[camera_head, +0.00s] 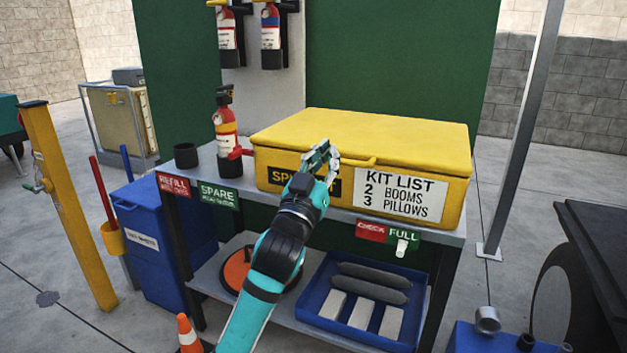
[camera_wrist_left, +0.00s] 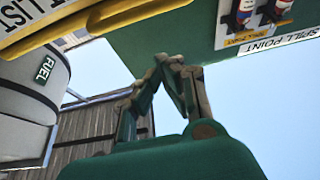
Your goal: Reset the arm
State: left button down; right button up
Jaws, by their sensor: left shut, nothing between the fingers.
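My left arm reaches up from the bottom of the head view. Its gripper (camera_head: 328,150) is in front of the yellow spill kit box (camera_head: 370,135), near the box's front handle (camera_head: 345,161). The fingers are shut with nothing between them. I cannot tell whether they touch the box. In the left wrist view the fingertips (camera_wrist_left: 172,62) meet against the green panel and sky. The box's lid is down. My right gripper does not show.
The box stands on a grey metal bench (camera_head: 262,192). A fire extinguisher (camera_head: 226,135) and a dark cup (camera_head: 186,155) stand left of it. A blue tray (camera_head: 366,300) with grey booms and pale pillows is on the lower shelf. An orange cone (camera_head: 188,335) stands at front left.

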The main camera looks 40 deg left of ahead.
pick_arm(q)
jog(key=v, duration=0.6)
jog(key=shift+f, duration=0.35)
jog(key=shift+s+f, duration=0.1)
